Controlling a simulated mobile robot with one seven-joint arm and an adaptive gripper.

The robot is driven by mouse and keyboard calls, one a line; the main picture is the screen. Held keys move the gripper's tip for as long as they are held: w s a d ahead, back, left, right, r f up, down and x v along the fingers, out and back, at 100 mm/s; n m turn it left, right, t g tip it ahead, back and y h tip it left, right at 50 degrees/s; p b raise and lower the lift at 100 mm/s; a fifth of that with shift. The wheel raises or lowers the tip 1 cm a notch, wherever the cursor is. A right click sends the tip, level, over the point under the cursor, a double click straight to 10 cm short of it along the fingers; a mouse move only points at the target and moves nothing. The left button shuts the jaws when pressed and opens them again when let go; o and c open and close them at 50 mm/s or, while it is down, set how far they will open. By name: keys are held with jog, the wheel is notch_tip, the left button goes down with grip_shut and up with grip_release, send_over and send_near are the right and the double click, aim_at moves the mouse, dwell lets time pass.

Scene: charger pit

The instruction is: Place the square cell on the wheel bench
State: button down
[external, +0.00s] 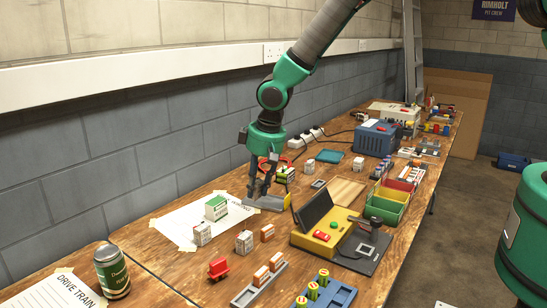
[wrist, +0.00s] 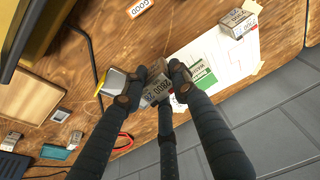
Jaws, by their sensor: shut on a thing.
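My gripper (wrist: 156,90) is shut on a small boxy cell (wrist: 157,91) with grey and white sides and printed digits, seen between the fingers in the wrist view. In the external view my gripper (external: 262,190) points down over the far end of the paper sheet, by a grey tray with yellow edges (external: 281,202). The held cell is mostly hidden by the fingers there. I cannot tell how high it is above the table. No surface is clearly labelled as the wheel bench; a paper reading DRIVE TRAIN (external: 52,291) lies at the near left.
A green-and-white box (external: 216,207) and a grey-white cell (external: 202,234) stand on or by the paper sheet (external: 181,222). Another cell (external: 244,242) stands nearby. A yellow device with a raised black panel (external: 325,236) is to the right. A can (external: 112,271) stands at the near left.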

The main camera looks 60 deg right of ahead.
jog(key=s+a+f, duration=0.1)
jog(key=s+a, duration=0.4)
jog(key=a, duration=0.4)
jog(key=s+a+f+g, duration=0.1)
jog(key=s+a, duration=0.4)
jog(key=a, duration=0.4)
jog(key=s+a+f+g, duration=0.1)
jog(key=s+a, duration=0.4)
jog(key=a, duration=0.4)
jog(key=shift+a+f+m+p, duration=0.15)
jog(key=shift+a+m+p, duration=0.1)
jog(key=shift+m+p, duration=0.1)
jog(key=shift+f, duration=0.55)
jog(key=shift+w, duration=0.1)
jog(key=w+a, duration=0.3)
jog(key=w, duration=0.1)
jog(key=w+a+f+b, duration=0.1)
jog(key=w+a, duration=0.2)
jog(key=w, duration=0.1)
jog(key=w+a, duration=0.3)
jog(key=w, duration=0.1)
jog(key=shift+w+a+f, duration=0.25)
jog(key=shift+w, duration=0.1)
